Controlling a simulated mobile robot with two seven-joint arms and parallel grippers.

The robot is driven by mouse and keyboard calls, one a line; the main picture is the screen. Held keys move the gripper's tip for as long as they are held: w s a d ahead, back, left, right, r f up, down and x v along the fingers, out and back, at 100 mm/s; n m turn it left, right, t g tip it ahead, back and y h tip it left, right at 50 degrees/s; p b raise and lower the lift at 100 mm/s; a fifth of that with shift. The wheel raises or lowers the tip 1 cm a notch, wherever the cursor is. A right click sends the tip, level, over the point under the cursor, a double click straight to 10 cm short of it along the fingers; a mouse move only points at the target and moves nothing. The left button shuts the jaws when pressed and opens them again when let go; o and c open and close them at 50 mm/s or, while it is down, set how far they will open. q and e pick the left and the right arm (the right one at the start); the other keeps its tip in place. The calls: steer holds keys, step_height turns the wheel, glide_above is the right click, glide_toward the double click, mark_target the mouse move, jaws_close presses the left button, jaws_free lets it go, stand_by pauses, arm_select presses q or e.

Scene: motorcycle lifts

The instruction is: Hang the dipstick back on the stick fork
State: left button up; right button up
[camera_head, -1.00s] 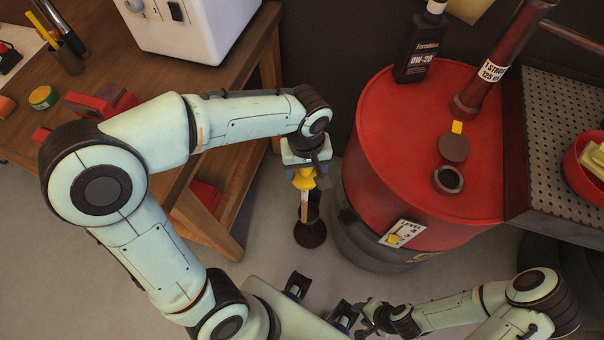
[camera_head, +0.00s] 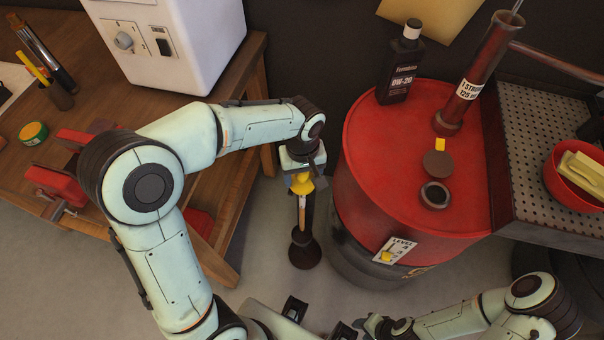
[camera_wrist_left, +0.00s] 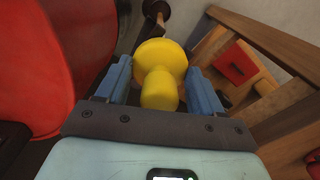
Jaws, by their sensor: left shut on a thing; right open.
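My left gripper (camera_head: 301,182) is shut on the yellow handle of the dipstick (camera_head: 302,187). It holds the dipstick upright, with a pale stick below the handle, in the gap between the bench and the red drum. In the left wrist view, the yellow handle (camera_wrist_left: 160,75) sits between the blue fingers. A dark post with a flared base (camera_head: 304,250) stands on the floor below and partly behind the stick. I cannot tell whether it carries the stick fork; no fork shows clearly. My right gripper (camera_head: 366,326) is open, low at the bottom edge, small and partly hidden.
The red drum (camera_head: 385,150) stands right of the dipstick, with an open hole (camera_head: 435,195), a dark bottle (camera_head: 402,65) and a LEVEL plate (camera_head: 394,249). The wooden bench (camera_head: 232,165) is close on the left. A perforated tray (camera_head: 535,130) is at the right.

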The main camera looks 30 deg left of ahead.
arm_select(q)
steer(key=o, duration=1.5)
step_height(320, 180, up, 13)
steer(key=p, duration=0.1)
steer(key=shift+r+p, duration=0.2)
steer(key=shift+p, duration=0.15)
arm_select(e)
steer(key=shift+w+r, duration=0.7)
steer(key=shift+r, duration=0.35)
